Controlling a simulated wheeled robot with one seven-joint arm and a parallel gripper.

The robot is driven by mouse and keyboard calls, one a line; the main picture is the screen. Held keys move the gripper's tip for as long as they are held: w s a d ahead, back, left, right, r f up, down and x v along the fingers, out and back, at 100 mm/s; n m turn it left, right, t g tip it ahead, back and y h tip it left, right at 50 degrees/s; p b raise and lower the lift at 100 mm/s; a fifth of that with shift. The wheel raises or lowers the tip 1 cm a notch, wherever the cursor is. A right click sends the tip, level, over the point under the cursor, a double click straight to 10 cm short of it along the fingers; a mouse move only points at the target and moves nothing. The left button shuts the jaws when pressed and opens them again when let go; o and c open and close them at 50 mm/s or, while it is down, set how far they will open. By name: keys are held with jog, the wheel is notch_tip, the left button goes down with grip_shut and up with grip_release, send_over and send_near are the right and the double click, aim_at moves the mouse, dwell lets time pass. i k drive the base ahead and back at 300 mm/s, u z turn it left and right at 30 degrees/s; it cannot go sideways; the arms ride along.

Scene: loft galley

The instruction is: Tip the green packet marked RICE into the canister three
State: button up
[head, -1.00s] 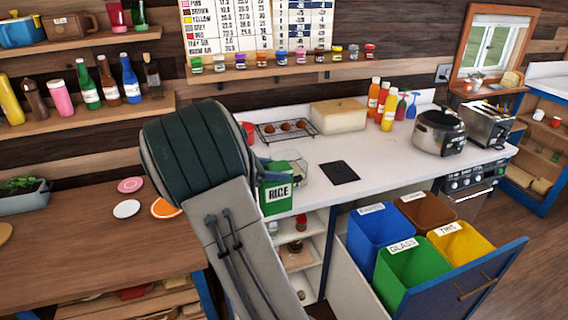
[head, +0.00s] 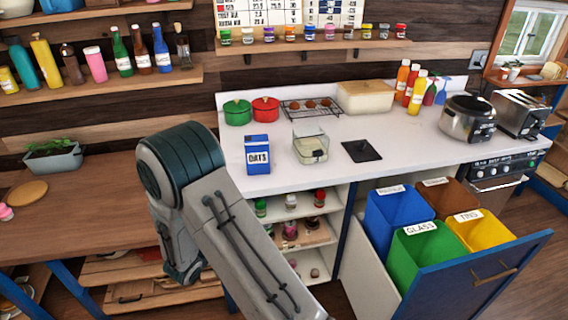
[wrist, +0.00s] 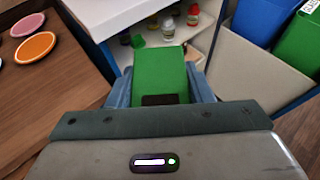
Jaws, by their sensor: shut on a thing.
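The green packet (wrist: 158,75) is held in my gripper (wrist: 160,88), between the two blue-grey fingers in the wrist view. Its RICE marking does not show now; a dark patch lies on its near end. The packet is over the floor side of the cabinet, beside the wooden table. In the head view my arm hides the gripper and packet. No canister marked three can be made out. A clear square container (head: 310,150) with pale contents stands on the white counter; I see no readable number on it.
A blue OATS box (head: 257,156) stands left of the clear container. Behind are a green pot (head: 237,112), a red pot (head: 265,109) and a rack (head: 310,107). A black mat (head: 362,151) lies to the right. Open bins (head: 420,250) stick out at the front right.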

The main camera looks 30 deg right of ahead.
aim_at(311, 145)
jog(key=k, duration=0.5)
jog(key=u, duration=0.4)
jog(key=i, duration=0.7)
jog(key=z, duration=1.4)
